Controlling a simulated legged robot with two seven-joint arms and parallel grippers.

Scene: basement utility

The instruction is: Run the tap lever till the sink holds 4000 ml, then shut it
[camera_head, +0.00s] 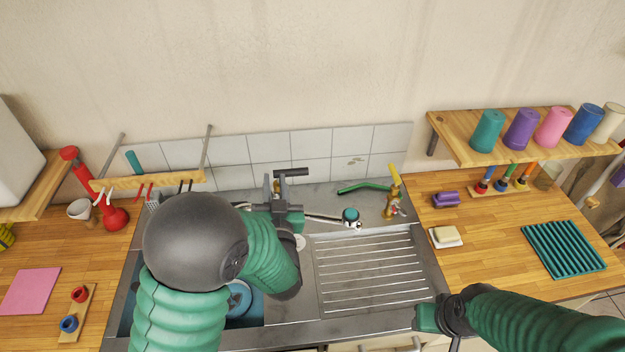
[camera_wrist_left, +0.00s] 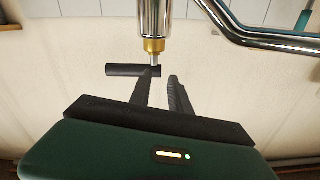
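The tap has a dark bar lever (camera_head: 291,172), which shows in the left wrist view (camera_wrist_left: 122,70) beside a chrome body with a brass collar (camera_wrist_left: 154,45). My left gripper (camera_head: 275,182) is at the tap, its fingers parted. In the left wrist view its fingertips (camera_wrist_left: 162,82) are just by the lever and stem; I cannot tell whether they touch. The sink (camera_head: 120,322) is at the lower left, mostly hidden by my left arm. A bluish patch shows inside; the water level cannot be read. My right gripper (camera_head: 428,318) is low at the right, over the counter's front edge.
A ribbed metal drainboard (camera_head: 370,270) lies right of the sink. A brass valve (camera_head: 393,190) with a green hose stands behind it. A soap bar (camera_head: 446,236) and a green rack (camera_head: 563,249) are on the right counter. Several cups stand on a shelf (camera_head: 462,142) above.

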